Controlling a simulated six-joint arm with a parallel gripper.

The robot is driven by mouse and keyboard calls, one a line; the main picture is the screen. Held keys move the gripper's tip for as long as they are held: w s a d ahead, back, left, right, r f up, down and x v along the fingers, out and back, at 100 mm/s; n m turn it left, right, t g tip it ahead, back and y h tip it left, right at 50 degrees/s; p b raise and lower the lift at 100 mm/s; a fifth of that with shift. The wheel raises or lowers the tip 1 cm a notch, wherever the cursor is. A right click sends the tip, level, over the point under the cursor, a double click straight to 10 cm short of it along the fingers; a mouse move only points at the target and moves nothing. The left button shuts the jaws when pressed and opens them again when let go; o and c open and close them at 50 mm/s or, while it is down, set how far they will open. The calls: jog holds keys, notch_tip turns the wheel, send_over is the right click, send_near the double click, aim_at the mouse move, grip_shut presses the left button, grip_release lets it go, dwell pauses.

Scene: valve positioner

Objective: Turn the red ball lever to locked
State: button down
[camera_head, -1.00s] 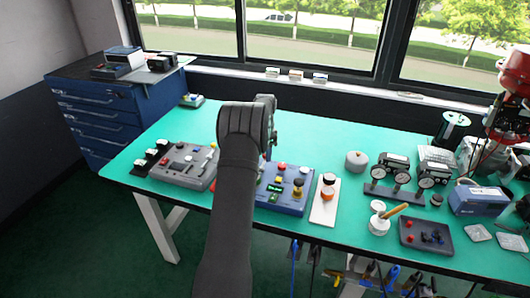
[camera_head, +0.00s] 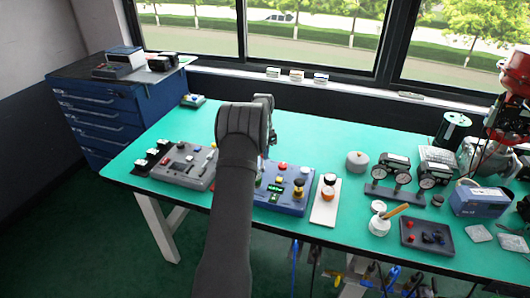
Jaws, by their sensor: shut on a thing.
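My dark grey arm rises through the middle of the view, and its wrist bends over the left part of the blue control box (camera_head: 294,204). My gripper's fingers are hidden behind the wrist and forearm, so what they touch does not show. The blue box has a small lit green display (camera_head: 275,188), a red round knob (camera_head: 283,165) and several other buttons. I cannot tell whether this red knob is the ball lever, or which way any lever points. The left edge of the box is covered by my arm.
A grey control panel (camera_head: 185,168) lies to the left of my arm. To the right are a white plate (camera_head: 324,211) with knobs, gauges (camera_head: 401,172), a dark tray (camera_head: 427,237) and a red device (camera_head: 511,80). The green bench (camera_head: 320,146) is clear behind the box.

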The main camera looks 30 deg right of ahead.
jog(key=n, duration=0.2)
jog(key=a+n, duration=0.2)
jog(key=n, duration=0.1)
jog(key=shift+w+a+n, duration=0.1)
jog(key=shift+w+n, duration=0.2)
jog(key=shift+w, duration=0.1)
jog(key=a+n, duration=0.1)
jog(key=n, duration=0.1)
jog(key=shift+n, duration=0.3)
jog(key=shift+s+a+n, duration=0.1)
jog(key=shift+a+n, duration=0.25)
jog(key=shift+n, duration=0.5)
jog(key=shift+s+a+n, duration=0.1)
jog(key=shift+a+n, duration=0.25)
jog(key=shift+n, duration=0.5)
jog(key=c, duration=1.3)
grip_release()
notch_tip(320, 180, up, 18)
jog(key=shift+f, duration=0.25)
